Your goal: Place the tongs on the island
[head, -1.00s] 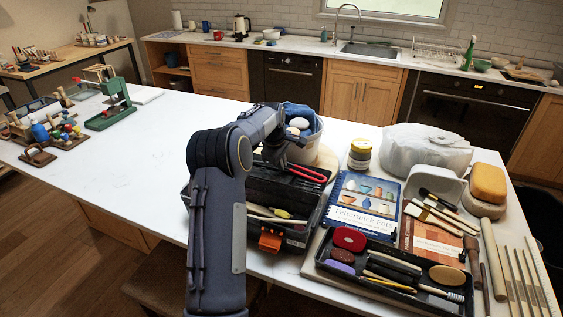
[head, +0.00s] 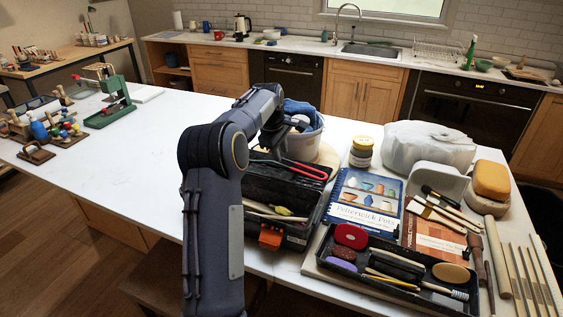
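The tongs (head: 307,172), with a red loop-shaped end and a dark part running left, lie across the open black toolbox (head: 262,226) on the white island (head: 120,155). My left gripper (head: 276,150) is above the back of the toolbox, close to the dark part of the tongs. My own wrist and forearm hide most of its fingers, so I cannot tell if they are open or shut, or whether they touch the tongs. My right gripper is not in view.
A bucket (head: 309,140) stands just behind the gripper. A blue book (head: 366,203), a black tool tray (head: 395,275), a wrapped clay block (head: 428,147) and wooden tools crowd the right. A green press (head: 108,100) stands far left. The island's left-middle is clear.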

